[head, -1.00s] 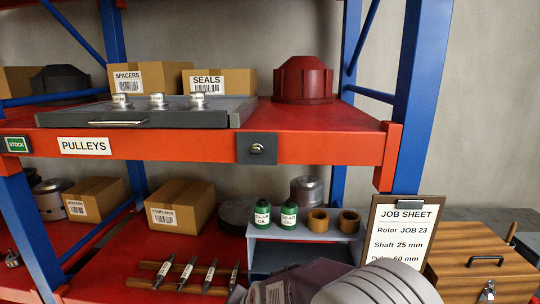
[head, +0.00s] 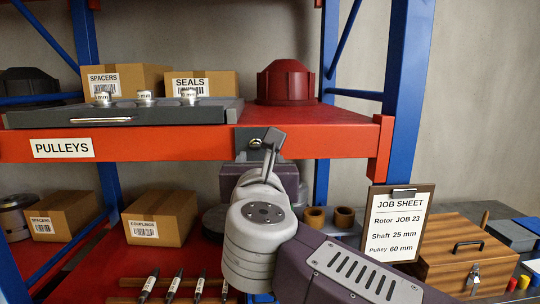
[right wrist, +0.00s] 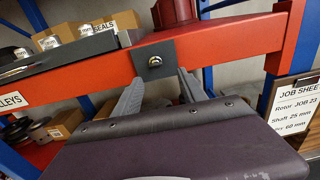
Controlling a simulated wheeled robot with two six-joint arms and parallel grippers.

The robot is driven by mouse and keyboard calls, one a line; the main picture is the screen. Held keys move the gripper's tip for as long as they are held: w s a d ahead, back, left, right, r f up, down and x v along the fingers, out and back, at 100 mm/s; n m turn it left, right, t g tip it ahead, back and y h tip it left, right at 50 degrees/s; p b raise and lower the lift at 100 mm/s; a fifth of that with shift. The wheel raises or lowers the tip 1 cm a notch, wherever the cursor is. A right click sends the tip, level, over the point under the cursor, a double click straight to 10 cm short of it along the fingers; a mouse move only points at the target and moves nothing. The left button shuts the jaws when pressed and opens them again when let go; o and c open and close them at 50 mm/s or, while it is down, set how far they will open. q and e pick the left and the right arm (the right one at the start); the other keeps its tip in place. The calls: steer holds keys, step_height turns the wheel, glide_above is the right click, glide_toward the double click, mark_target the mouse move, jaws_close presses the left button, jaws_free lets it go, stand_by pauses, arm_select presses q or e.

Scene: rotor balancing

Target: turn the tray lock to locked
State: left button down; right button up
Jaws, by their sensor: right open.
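The tray lock is a small silver knob on a dark plate (head: 243,137) on the front of the red shelf beam. In the right wrist view the lock knob (right wrist: 155,61) shows clearly and looks roughly level, though its exact setting is too small to read. The grey pulley tray (head: 60,117) sits on the shelf above, left of the lock. My right gripper (head: 268,147) is raised in front of the lock and partly hides it. In the right wrist view its two fingers (right wrist: 160,87) are apart, with the knob just beyond and between them, not held. My left gripper is not in view.
Boxes marked SPACERS (head: 126,78) and SEALS (head: 202,84) and a red housing (head: 287,82) stand on the upper shelf. A blue upright (head: 405,100) and the job sheet (head: 398,228) are to the right. The lower shelf holds boxes and small tools.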

mark_target(256, 148)
steer(key=w+p, duration=0.1)
steer(key=w, duration=0.1)
steer(key=w+p, duration=0.1)
steer(key=w, duration=0.2)
steer(key=w+a+p, duration=0.1)
steer(key=w, duration=0.2)
steer(key=shift+w, duration=0.15)
steer(key=shift+w+d, duration=0.1)
steer(key=shift+w, duration=0.25)
steer(key=shift+s, duration=0.1)
jaws_close()
